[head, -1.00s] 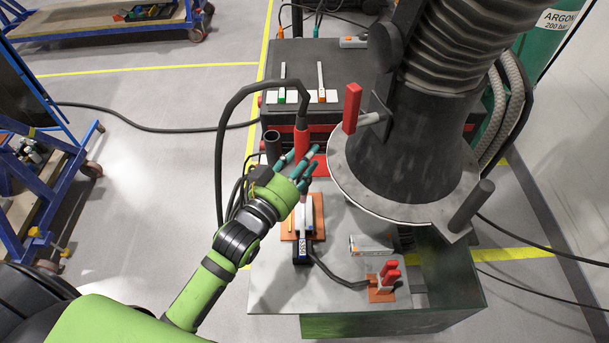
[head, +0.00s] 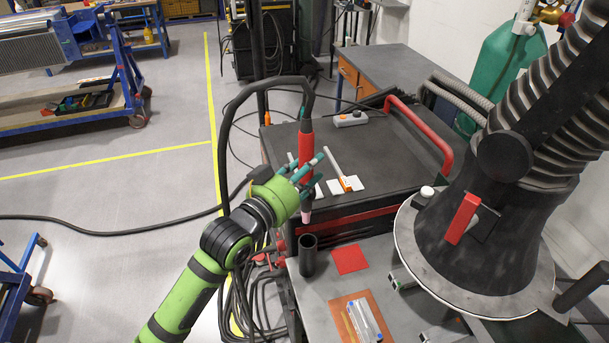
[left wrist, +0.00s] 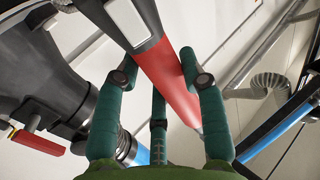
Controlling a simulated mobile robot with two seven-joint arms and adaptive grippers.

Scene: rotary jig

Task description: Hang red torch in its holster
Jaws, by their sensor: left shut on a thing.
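The red torch (head: 306,140) is upright in the head view, with a black cable looping from its top and a pale nozzle at its lower end. My left gripper (head: 305,176) is shut around its body. In the left wrist view the torch (left wrist: 168,75) runs between the teal fingers (left wrist: 160,90). A black open-topped tube (head: 308,258), which looks like the holster, stands upright at the bench's left edge. The torch's nozzle is above it in the picture and apart from it. My right gripper is not in view.
The dark cart top (head: 385,150) is behind the torch. The large round-flanged column (head: 475,250) fills the right side. A cable bundle (head: 245,310) hangs left of the bench.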

